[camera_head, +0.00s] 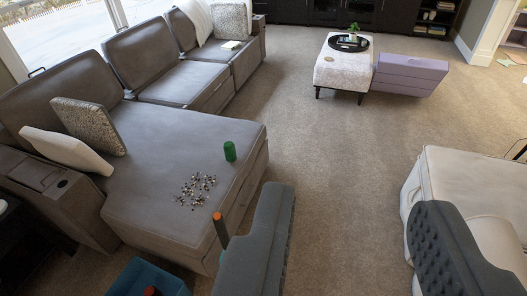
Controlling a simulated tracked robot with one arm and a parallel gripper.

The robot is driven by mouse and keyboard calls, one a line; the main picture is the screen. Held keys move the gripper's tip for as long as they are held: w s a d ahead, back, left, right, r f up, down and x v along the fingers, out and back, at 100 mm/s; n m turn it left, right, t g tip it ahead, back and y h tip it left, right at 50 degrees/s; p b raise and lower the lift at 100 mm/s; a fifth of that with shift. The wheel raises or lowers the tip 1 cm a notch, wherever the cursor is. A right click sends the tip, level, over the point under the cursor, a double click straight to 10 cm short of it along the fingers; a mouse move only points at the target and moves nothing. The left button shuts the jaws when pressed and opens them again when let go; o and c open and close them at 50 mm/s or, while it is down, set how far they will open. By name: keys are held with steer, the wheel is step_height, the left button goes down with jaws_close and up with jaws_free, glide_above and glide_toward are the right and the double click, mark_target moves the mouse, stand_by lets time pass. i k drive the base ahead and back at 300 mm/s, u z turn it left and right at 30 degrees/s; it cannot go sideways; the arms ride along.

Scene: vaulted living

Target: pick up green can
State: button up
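The green can (230,151) stands upright on the grey chaise seat (150,170) of the sectional sofa, near its right edge.
A pile of small dark and pale pieces (196,189) lies near the can. A dark stick with an orange tip (219,229) rises at the chaise's front edge. A cream seat (470,180) stands right; a patterned ottoman (344,70) and purple box (409,75) stand beyond open carpet.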

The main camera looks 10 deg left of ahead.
mark_target(229, 147)
steer(key=z, duration=0.35)
steer(key=i, duration=3.75)
steer(key=u, duration=3)
